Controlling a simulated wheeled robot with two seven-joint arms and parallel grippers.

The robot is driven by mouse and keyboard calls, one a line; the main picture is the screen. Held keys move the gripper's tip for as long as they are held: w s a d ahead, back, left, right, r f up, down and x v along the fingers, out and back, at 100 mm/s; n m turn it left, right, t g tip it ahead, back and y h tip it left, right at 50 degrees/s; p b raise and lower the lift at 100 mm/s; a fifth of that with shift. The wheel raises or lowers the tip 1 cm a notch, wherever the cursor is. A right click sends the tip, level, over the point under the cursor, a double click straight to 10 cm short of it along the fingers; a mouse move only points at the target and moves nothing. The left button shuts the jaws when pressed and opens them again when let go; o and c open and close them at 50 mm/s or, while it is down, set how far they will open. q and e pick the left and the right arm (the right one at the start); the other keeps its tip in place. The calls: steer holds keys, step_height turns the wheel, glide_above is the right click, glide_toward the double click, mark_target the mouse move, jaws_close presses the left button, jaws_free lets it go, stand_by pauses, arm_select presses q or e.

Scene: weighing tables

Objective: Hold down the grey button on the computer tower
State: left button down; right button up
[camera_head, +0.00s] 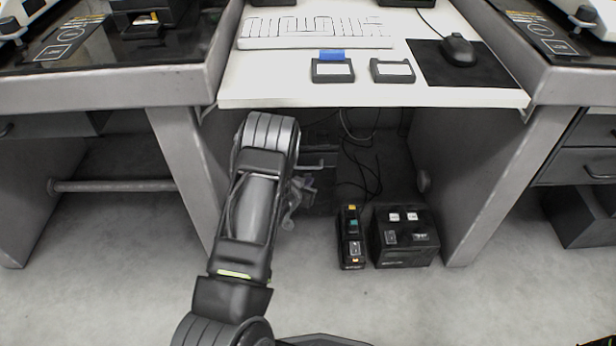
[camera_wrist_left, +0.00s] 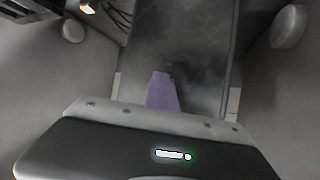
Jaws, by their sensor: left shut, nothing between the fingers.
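A dark upright box under the white desk, apparently the computer tower (camera_head: 322,160), is partly hidden behind my left arm in the head view. In the left wrist view a dark smooth panel, apparently the tower (camera_wrist_left: 190,45), fills the upper middle. I cannot make out the grey button in either view. My left gripper (camera_head: 296,198) is under the desk in front of the box, shut and empty. In the left wrist view its purple-grey fingers (camera_wrist_left: 162,92) show against the panel; I cannot tell whether they touch it.
A black box with switches (camera_head: 404,240) and a narrow black unit (camera_head: 351,240) stand on the floor to the right. The white desk (camera_head: 260,92) overhangs the space, with grey side panels (camera_head: 185,165) and loose cables. The front floor is clear.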

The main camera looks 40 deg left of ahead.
stand_by(0.7)
arm_select(q)
steer(key=shift+s+d, duration=0.5)
steer(key=shift+s, duration=0.15)
steer(key=s+d, duration=0.1)
steer(key=s, duration=0.1)
steer(key=s+d+p, duration=0.1)
steer(key=s+d, duration=0.1)
steer(key=shift+p, duration=0.3)
stand_by(0.5)
